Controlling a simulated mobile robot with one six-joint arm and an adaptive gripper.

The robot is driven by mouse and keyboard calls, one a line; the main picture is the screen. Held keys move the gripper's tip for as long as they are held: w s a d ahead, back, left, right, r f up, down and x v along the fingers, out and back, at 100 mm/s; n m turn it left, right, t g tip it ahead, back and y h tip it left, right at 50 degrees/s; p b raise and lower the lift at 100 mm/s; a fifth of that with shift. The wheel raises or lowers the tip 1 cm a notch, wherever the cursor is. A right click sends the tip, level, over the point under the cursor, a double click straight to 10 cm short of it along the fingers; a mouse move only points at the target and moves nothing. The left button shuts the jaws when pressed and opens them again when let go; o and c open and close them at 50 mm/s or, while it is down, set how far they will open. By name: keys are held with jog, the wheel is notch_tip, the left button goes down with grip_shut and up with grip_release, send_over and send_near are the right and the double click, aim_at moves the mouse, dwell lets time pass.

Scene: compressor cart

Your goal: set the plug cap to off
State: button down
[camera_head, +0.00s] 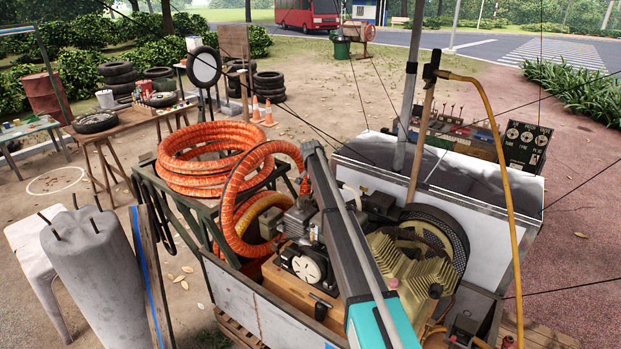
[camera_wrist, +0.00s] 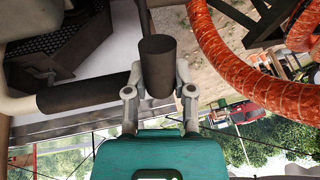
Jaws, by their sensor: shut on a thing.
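In the wrist view, a dark brown cylinder (camera_wrist: 158,58), which looks like the plug cap, stands between the two grey fingers of my gripper (camera_wrist: 160,88). The fingers are shut on its sides, one at each side. A dark horizontal pipe (camera_wrist: 80,94) runs from the left to just beside it; whether they join is hard to see. The cap bears no marking that I can read. In the head view, my arm lies across the cart and hides my gripper, and I cannot pick out the cap there.
The compressor engine (camera_head: 400,268) and its round guard (camera_head: 440,235) sit on the cart close to my arm. Orange hose coils (camera_head: 205,165) lie to the left, and an orange hose (camera_wrist: 225,65) passes right of my gripper. A yellow hose (camera_head: 500,150) hangs at the right.

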jog(key=shift+d, duration=0.1)
jog(key=c, duration=0.5)
grip_release()
jog(key=shift+c, duration=0.2)
jog(key=shift+o, duration=0.5)
